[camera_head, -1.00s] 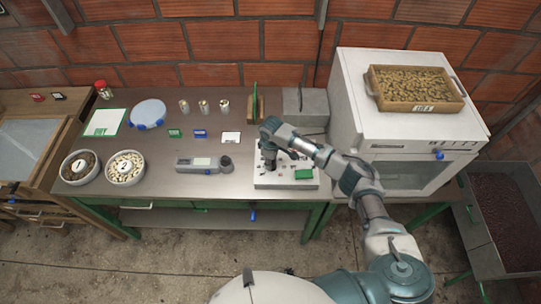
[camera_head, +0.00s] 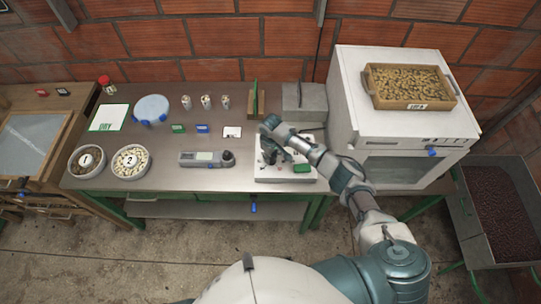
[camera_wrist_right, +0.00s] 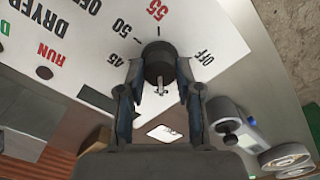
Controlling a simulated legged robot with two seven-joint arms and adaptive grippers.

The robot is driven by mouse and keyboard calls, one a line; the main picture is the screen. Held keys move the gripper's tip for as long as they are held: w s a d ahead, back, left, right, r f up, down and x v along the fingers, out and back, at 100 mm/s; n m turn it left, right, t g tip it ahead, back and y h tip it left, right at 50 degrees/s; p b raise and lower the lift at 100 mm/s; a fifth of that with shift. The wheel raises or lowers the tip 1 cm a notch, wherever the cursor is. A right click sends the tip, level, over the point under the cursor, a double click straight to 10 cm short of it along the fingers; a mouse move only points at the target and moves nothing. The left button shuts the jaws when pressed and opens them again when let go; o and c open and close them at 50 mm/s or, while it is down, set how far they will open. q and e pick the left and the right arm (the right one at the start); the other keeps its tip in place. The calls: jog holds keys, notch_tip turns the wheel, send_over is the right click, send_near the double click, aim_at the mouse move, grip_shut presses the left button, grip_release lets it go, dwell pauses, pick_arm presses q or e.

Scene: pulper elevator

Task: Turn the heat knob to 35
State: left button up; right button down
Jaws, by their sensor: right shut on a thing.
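The heat knob (camera_wrist_right: 158,62) is a dark round knob on a white panel, seen in the right wrist view. Printed marks 45, 50, 55 and OFF stand around it; a 35 mark is not visible. My right gripper (camera_wrist_right: 158,85) has its two fingers on either side of the knob and is shut on it. In the head view my right gripper (camera_head: 268,157) points down over the white control panel (camera_head: 270,179), and the hand hides the knob. The knob's pointer setting cannot be read. My left gripper is not in view.
A green block (camera_head: 301,168) shows at the panel's right. A grey meter (camera_head: 200,159) lies to the left, beyond it two bowls, one of them a white bowl (camera_head: 130,174). A white oven (camera_head: 350,120) with a wooden tray (camera_head: 450,102) stands at the right.

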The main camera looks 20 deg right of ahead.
aim_at(271, 157)
jog(key=shift+s+f, duration=0.2)
jog(key=c, duration=0.8)
grip_release()
jog(key=shift+w+d+r, duration=0.1)
jog(key=shift+r, duration=0.2)
notch_tip(271, 157, up, 12)
jog(key=shift+f, duration=0.25)
jog(key=shift+f, duration=0.1)
